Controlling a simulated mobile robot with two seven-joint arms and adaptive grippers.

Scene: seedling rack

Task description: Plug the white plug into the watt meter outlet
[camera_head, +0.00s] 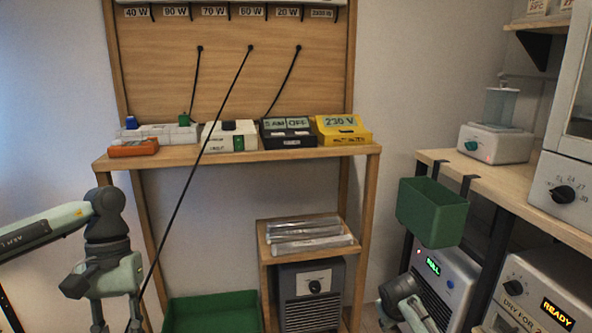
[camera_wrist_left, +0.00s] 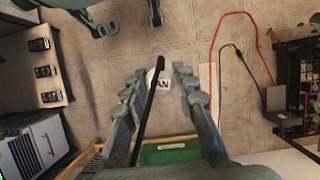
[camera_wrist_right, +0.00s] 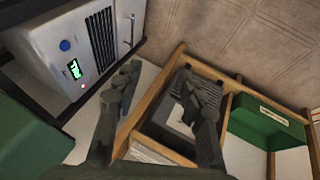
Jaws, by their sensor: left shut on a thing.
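My left gripper (camera_head: 120,320) hangs at the lower left of the head view, left of the bench and below its top. In the left wrist view it is shut on a white plug (camera_wrist_left: 160,80) with dark lettering ending in "AN". A black cable (camera_head: 200,157) runs from a hole in the wooden panel down to this gripper. A yellow meter (camera_head: 342,131) reading "230 V" stands at the right end of the bench top; its small label seems to name the watt meter. Its outlet cannot be made out. My right gripper (camera_wrist_right: 160,82) is open and empty.
The bench top (camera_head: 270,154) also holds a dark timer (camera_head: 287,133), a white box (camera_head: 229,136), a white strip with plugs (camera_head: 160,133) and an orange device (camera_head: 133,147). Two other cables hang from the panel. A green bin (camera_head: 432,211) hangs from the right-hand shelf.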

